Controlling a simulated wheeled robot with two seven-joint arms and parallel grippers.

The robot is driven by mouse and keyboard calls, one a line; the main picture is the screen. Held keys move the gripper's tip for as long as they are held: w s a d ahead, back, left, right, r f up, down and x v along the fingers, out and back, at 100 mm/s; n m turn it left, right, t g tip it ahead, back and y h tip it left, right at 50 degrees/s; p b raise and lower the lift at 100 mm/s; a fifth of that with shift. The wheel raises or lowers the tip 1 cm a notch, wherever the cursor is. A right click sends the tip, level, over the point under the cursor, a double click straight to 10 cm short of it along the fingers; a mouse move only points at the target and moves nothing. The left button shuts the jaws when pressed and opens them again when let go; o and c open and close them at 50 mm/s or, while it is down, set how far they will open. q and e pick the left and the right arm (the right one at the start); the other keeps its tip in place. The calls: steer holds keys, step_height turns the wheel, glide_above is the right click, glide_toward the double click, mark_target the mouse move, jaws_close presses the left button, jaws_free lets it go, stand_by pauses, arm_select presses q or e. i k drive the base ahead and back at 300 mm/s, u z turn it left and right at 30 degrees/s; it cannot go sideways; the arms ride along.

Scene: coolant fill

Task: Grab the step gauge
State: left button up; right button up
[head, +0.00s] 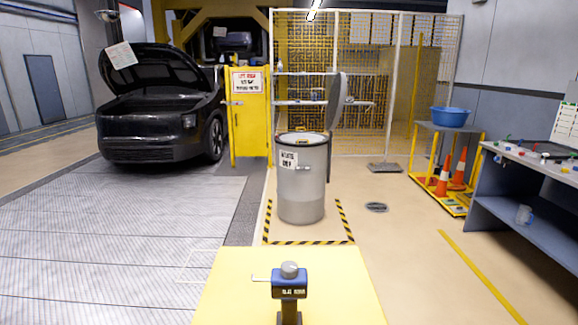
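A small blue device (289,285) with a grey round knob on top, a pale label on its front and a thin rod sticking out to the left stands upright on a dark post. It is at the bottom centre of the head view, over a flat yellow surface (235,290). I cannot tell for sure whether it is the step gauge, and nothing else in view is clearly one. Neither of my grippers is in view. Nothing touches the device.
A grey lidded drum (303,190) stands inside striped floor marking ahead. A black car (155,125) with its hood up is at left, beside a yellow cabinet (248,135). At right are a yellow cart (440,195) with a blue basin (450,117) and a workbench (535,165) with small items.

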mark_target(289, 291)
steer(key=u, duration=1.3)
steer(key=k, duration=1)
steer(key=z, duration=1.9)
steer(key=i, duration=0.5)
steer(key=z, duration=0.05)
